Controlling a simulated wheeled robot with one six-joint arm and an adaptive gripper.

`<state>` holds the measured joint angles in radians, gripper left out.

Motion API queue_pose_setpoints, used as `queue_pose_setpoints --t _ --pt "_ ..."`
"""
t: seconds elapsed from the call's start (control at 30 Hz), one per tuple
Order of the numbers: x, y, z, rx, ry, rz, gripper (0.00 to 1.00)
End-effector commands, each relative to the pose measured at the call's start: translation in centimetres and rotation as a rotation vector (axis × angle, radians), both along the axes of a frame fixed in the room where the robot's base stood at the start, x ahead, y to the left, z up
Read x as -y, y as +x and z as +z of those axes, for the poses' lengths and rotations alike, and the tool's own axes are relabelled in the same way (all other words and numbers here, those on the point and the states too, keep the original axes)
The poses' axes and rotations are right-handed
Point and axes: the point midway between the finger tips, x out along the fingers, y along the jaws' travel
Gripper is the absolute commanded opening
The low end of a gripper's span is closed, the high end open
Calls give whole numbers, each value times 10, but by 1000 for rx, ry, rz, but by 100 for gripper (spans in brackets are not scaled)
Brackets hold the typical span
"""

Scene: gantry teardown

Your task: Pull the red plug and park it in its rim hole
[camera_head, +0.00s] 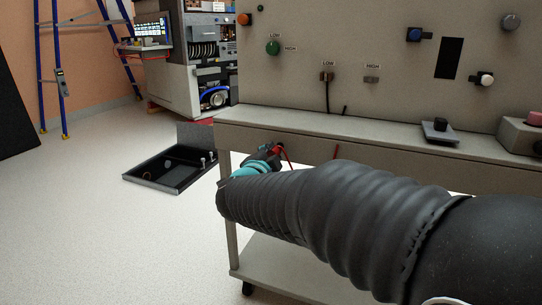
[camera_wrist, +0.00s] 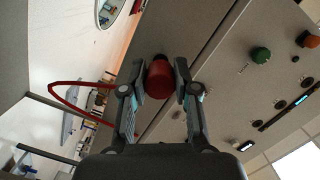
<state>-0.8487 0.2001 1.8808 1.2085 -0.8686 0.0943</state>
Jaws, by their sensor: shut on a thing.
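The red plug (camera_wrist: 159,78) sits between the two fingers of my gripper (camera_wrist: 160,84) in the wrist view. The fingers are shut on its sides. A red cable (camera_wrist: 66,88) loops out to the left. In the head view my gripper (camera_head: 262,163) is at the front face of the bench, left end, just below the top, and the red cable (camera_head: 285,154) shows beside it. The plug is mostly hidden there. The far end of the plug meets a dark part by the bench; I cannot tell whether it is still seated. No rim hole can be made out.
The bench (camera_head: 360,135) carries an upright panel with a green knob (camera_head: 273,48) and other knobs and sockets. A black open tray (camera_head: 150,186) with small pegs lies on the floor at left. A blue ladder (camera_head: 60,75) and a machine (camera_head: 190,60) stand behind. The floor at front left is clear.

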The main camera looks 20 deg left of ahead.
Motion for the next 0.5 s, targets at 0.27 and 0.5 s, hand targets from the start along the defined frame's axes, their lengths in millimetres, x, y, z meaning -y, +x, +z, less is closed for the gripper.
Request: queue_pose_setpoints --t 0.27,0.5 --pt "0 3 0 0 0 -1 0" --pt "1 8 0 0 0 -1 0"
